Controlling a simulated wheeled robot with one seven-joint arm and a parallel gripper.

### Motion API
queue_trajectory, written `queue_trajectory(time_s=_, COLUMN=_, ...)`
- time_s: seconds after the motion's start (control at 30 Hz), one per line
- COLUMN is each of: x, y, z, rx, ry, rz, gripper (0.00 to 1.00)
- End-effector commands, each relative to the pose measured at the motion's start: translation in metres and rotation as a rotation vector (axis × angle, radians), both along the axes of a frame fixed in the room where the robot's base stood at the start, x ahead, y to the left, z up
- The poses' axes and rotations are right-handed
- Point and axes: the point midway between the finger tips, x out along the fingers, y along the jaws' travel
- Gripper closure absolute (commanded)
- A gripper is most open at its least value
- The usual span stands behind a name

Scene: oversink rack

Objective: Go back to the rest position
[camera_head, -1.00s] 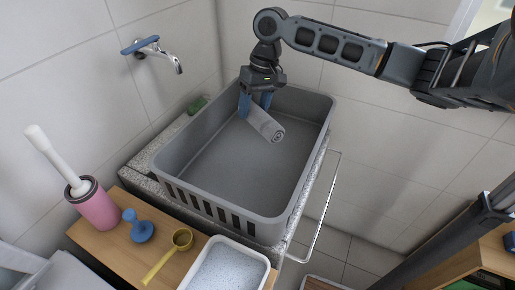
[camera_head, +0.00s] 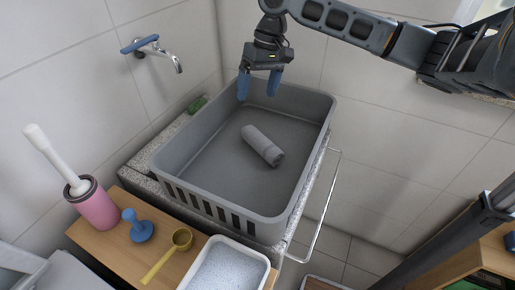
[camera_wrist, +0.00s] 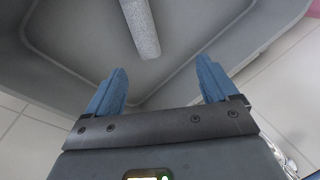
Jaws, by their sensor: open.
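My gripper (camera_head: 258,86) is open and empty above the back part of the grey basin (camera_head: 207,212). A rolled grey cloth (camera_head: 263,146) lies on the basin floor, apart from the fingers. In the wrist view, my gripper (camera_wrist: 160,90) shows its two blue fingers spread apart. The cloth roll (camera_wrist: 142,28) lies beyond them at the top of that view.
A wall tap (camera_head: 160,52) is at the left. A pink brush holder (camera_head: 97,207), a blue knobbed item (camera_head: 138,228), a yellow scoop (camera_head: 168,256) and a white tray (camera_head: 262,262) stand on the wooden surface in front. A metal rail (camera_head: 325,210) runs right of the basin.

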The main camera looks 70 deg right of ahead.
Motion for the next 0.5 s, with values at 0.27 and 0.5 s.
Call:
queue_trajectory(time_s=0.27, x=-0.003, y=-0.005, z=0.024, rx=0.001, ry=0.0, rz=0.001, gripper=0.13)
queue_trajectory(time_s=0.5, x=-0.003, y=-0.005, z=0.025, rx=0.001, ry=0.0, rz=0.001, gripper=0.13)
